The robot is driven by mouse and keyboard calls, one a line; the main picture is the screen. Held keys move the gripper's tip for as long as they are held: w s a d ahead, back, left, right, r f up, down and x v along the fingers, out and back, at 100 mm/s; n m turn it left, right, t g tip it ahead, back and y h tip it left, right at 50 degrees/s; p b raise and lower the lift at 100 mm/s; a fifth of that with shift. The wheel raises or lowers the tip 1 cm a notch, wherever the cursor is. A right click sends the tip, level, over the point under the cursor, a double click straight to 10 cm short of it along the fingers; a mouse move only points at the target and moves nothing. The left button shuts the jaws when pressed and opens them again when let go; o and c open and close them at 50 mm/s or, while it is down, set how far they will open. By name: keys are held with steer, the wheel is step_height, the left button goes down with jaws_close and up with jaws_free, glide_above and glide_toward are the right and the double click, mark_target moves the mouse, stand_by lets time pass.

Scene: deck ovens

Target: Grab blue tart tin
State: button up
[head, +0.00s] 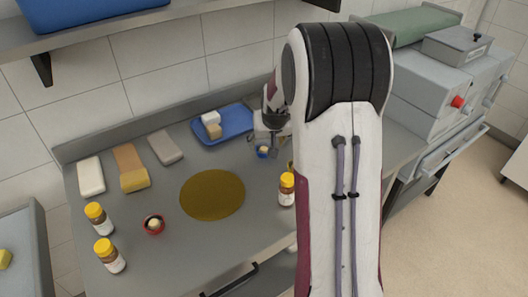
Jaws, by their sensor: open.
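The small blue tart tin (261,155) sits on the steel worktop right of the middle, with a pale lump in it. My gripper (270,139) is open, just behind and above the blue tin in the picture. My own arm partly covers the gripper, and its fingers are small and hard to make out. I cannot tell whether they touch the tin.
A blue tray (235,137) with pale blocks lies behind. A round brown mat (212,195) fills the middle. A red tin (154,232) stands left of it. A yellow-capped jar (287,190) stands close to my arm; two more (98,218) (109,256) stand front left.

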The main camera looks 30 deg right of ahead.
mark_target(263, 151)
steer(key=shift+w+d+f, duration=0.1)
steer(key=shift+w+f, duration=0.1)
steer(key=shift+f, duration=0.15)
steer(key=shift+x, duration=2.6)
steer(key=shift+w, duration=0.15)
steer(key=shift+r, duration=0.1)
steer(key=c, duration=1.2)
